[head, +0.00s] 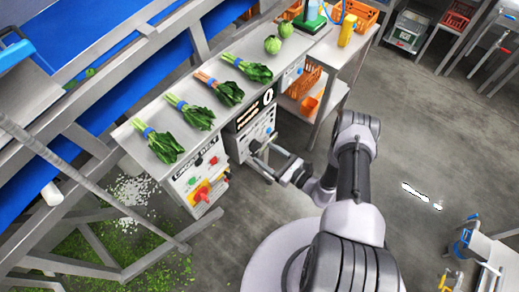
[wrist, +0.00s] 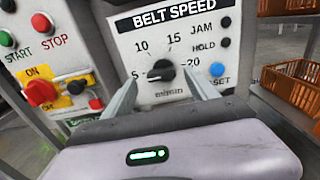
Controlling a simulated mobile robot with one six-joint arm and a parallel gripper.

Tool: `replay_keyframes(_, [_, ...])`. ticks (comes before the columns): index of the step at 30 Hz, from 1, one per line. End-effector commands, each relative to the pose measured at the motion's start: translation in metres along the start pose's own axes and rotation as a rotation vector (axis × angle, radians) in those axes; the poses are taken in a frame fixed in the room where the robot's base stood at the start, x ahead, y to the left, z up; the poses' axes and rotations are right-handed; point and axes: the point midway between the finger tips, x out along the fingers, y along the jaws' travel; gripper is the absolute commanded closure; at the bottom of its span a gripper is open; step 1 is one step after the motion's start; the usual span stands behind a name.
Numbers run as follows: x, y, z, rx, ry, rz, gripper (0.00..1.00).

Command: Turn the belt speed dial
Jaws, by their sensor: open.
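The belt speed dial (wrist: 160,72) is a black knob on a white panel marked BELT SPEED (wrist: 175,50), with 5, 10, 15 and 20 around it. Its pointer appears turned left, towards the 5. My gripper (wrist: 160,84) is open, with one finger to the left and one to the right of the dial in the wrist view. I cannot tell whether either finger touches the knob. In the head view my gripper (head: 262,155) is at the front of the control box (head: 252,123), and the dial is too small to make out.
The wrist view shows JAM (wrist: 225,22) and HOLD (wrist: 225,42) lights and a blue reset button (wrist: 217,70) right of the dial. A red switch on yellow (wrist: 42,92) is on the left box. Leafy bunches (head: 198,115) lie on the steel counter (head: 215,60) above. An orange crate (wrist: 291,88) is at right.

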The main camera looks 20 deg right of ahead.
Motion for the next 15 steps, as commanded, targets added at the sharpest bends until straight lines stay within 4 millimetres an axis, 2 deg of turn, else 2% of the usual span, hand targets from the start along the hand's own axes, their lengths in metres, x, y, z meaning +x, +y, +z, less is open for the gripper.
replay_keyframes(3, [0.021,0.001,-0.001,-0.001,0.0,0.004,0.33])
replay_keyframes(6, [0.031,0.001,0.0,-0.001,0.0,0.002,0.33])
replay_keyframes(15, [0.036,0.0,0.0,0.001,0.0,0.001,0.33])
